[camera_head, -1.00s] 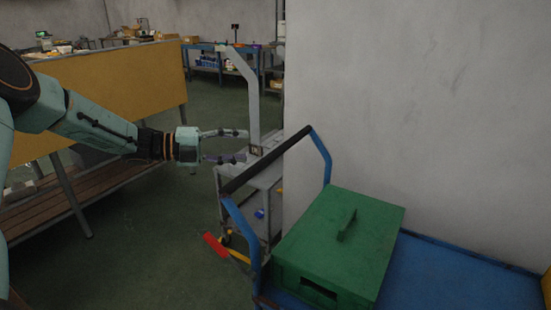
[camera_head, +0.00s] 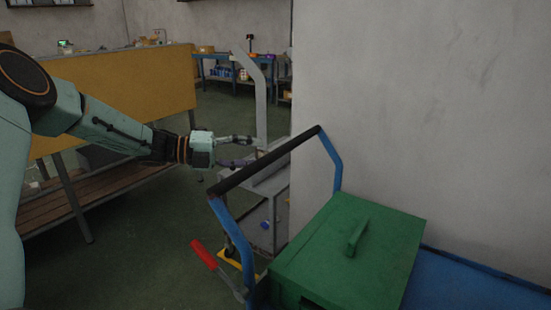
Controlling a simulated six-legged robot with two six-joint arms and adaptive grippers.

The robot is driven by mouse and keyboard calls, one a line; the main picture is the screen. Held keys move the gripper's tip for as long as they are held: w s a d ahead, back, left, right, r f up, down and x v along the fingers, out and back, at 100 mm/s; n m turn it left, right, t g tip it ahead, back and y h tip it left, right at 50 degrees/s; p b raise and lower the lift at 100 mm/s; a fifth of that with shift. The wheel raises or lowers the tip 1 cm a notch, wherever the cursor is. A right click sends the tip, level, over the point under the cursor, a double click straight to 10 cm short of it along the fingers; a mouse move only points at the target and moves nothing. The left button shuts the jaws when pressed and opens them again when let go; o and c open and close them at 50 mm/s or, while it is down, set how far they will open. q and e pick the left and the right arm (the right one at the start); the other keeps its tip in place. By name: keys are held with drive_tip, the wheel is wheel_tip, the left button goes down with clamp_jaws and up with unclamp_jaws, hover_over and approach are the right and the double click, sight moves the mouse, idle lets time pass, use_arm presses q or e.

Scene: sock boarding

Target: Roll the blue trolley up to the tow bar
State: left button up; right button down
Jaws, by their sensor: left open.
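The blue trolley (camera_head: 470,282) is at the lower right, alongside a pale wall. Its blue handle frame rises at its left end and carries a black grip bar (camera_head: 265,163). A green box (camera_head: 375,240) with a handle on its lid stands on the trolley. My left gripper (camera_head: 250,151) is open, its fingers pointing right, just behind the far part of the grip bar in the picture. I cannot tell whether it touches the bar. A red-gripped lever (camera_head: 204,254) sticks out low beside the handle frame. I cannot make out a tow bar for certain. My right gripper is not in view.
A grey cart (camera_head: 268,200) with a tall bent post (camera_head: 261,100) stands beyond the handle, by the wall (camera_head: 420,110). A yellow-sided workbench (camera_head: 120,95) with a slatted lower shelf is at left. Green floor (camera_head: 130,255) is free between them. A blue bench (camera_head: 225,72) stands far back.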

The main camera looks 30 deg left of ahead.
sight(272, 155)
use_arm(q)
drive_tip(key=x, duration=0.2)
drive_tip(key=b+x, duration=0.2)
drive_tip(key=x, duration=0.1)
drive_tip(key=shift+w+f, duration=0.4)
drive_tip(key=shift+f, duration=0.05)
drive_tip(key=shift+s+d+r, duration=0.1)
drive_tip(key=shift+d+r, duration=0.1)
drive_tip(key=shift+d, duration=0.05)
drive_tip(key=shift+w+a+f, duration=0.15)
drive_tip(key=shift+w+f, duration=0.05)
drive_tip(key=shift+w, duration=0.05)
drive_tip(key=shift+c, duration=0.8)
drive_tip(key=shift+s+r, duration=0.15)
drive_tip(key=c, duration=0.8)
clamp_jaws()
